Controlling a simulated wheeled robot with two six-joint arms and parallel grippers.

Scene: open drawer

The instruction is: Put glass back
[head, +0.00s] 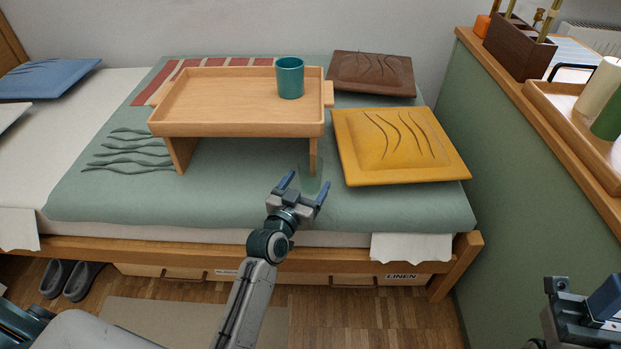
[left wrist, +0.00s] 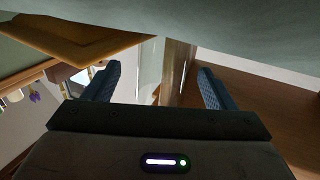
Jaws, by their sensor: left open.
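A clear glass (head: 311,177) shows faintly on the bed, close to the right leg of the wooden bed tray (head: 225,129). It also shows as a pale see-through shape in the left wrist view (left wrist: 150,66). My left gripper (head: 306,184) is open, low over the bed, with its fingertips on either side of the glass's near edge. I cannot tell whether they touch it. A teal cup (head: 290,78) stands upright at the right end of the tray. My right gripper (head: 583,306) is at the lower right, partly cut off by the frame.
A yellow cushion (head: 400,145) lies right of the glass, with a brown cushion (head: 371,73) behind it. The tray's legs stand close by. A wooden ledge (head: 545,110) on the right bears a wooden tray and a dark box (head: 517,47). The front of the bed is clear.

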